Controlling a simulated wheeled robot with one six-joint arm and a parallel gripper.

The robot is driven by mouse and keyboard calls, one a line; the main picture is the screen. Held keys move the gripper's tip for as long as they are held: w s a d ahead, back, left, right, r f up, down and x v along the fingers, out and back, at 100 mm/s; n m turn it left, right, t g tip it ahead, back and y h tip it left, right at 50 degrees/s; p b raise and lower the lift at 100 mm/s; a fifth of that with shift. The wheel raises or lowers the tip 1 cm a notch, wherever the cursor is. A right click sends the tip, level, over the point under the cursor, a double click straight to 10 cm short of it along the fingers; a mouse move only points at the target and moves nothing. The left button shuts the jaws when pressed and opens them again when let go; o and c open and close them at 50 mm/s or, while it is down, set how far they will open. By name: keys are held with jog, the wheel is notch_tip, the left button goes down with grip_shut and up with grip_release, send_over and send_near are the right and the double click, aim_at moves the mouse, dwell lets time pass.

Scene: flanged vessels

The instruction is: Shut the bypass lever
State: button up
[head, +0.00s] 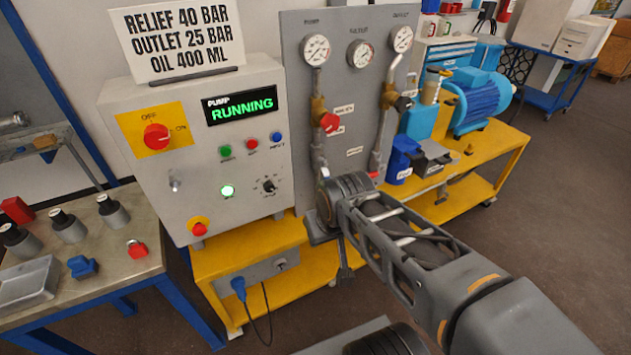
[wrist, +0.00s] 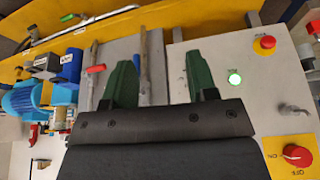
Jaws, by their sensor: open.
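My gripper (wrist: 158,57) is open, its two green fingers spread apart in front of the grey gauge panel, with a vertical pipe behind the gap. Nothing is seen held between them. In the head view the wrist end of my arm covers the lower left of this panel and the fingertips are hidden. A red-tipped handle (wrist: 96,69), which looks like the bypass lever, lies just left of the left finger in the wrist view, apart from it. In the head view only a small red part (head: 372,174) shows beside my arm, below a white label. Its exact position cannot be told.
The control box (head: 200,150), with a green RUNNING display (head: 241,105), stands left of the panel. A red-handled valve (head: 329,122) sits higher on the left pipe. A blue motor (head: 480,98) stands on the yellow bench at right. A side table (head: 100,245) stands at left.

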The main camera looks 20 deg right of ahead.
jog(key=w+d+f+m+t+h+b, duration=0.1)
jog(key=w+d+f+t+h+b, duration=0.1)
jog(key=w+d+f+t+b, duration=0.65)
jog(key=t+b, duration=0.5)
jog(key=b, duration=0.3)
send_near(325, 180)
notch_tip(325, 180, down, 2)
jog(key=s+d, duration=0.1)
jog(key=w, duration=0.9)
jog(key=w+d, duration=0.1)
jog(key=w, duration=0.3)
jog(key=shift+w+d+f, duration=0.1)
jog(key=shift+w, duration=0.1)
grip_shut()
